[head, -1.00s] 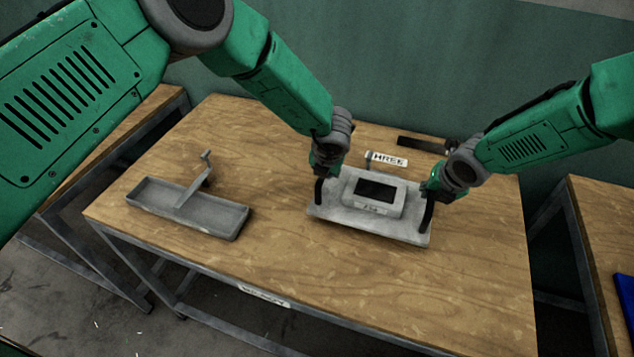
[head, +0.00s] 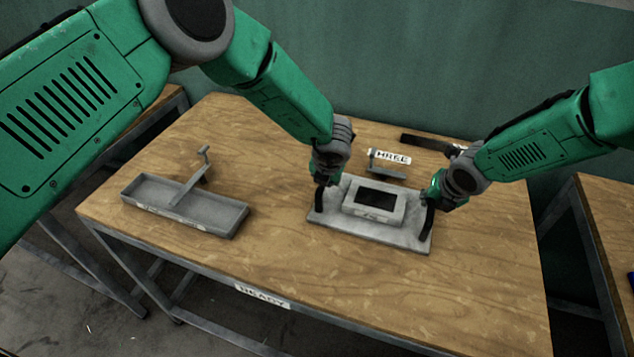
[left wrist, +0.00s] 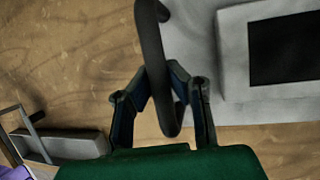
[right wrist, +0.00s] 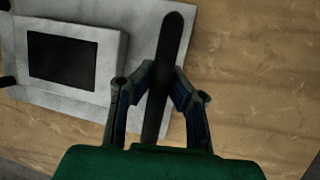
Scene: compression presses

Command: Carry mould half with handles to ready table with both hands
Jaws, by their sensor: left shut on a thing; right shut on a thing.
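The mould half (head: 330,231) is a grey plate with a raised block and a dark rectangular recess, and a black handle at each end. It is over the wooden table whose front label reads READY (head: 262,296); whether it touches the top I cannot tell. My left gripper (head: 322,186) is shut on the left handle, also seen in the left wrist view (left wrist: 160,70). My right gripper (head: 432,199) is shut on the right handle, which shows between the fingers in the right wrist view (right wrist: 160,80). The fingertips are partly hidden in the head view.
A grey tray with a scraper-like tool (head: 185,205) stands on the table's left. A small sign (head: 390,157) on a stand and a dark bar (head: 425,142) lie behind the mould half. Bare wood lies in front. Other tables stand at both sides.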

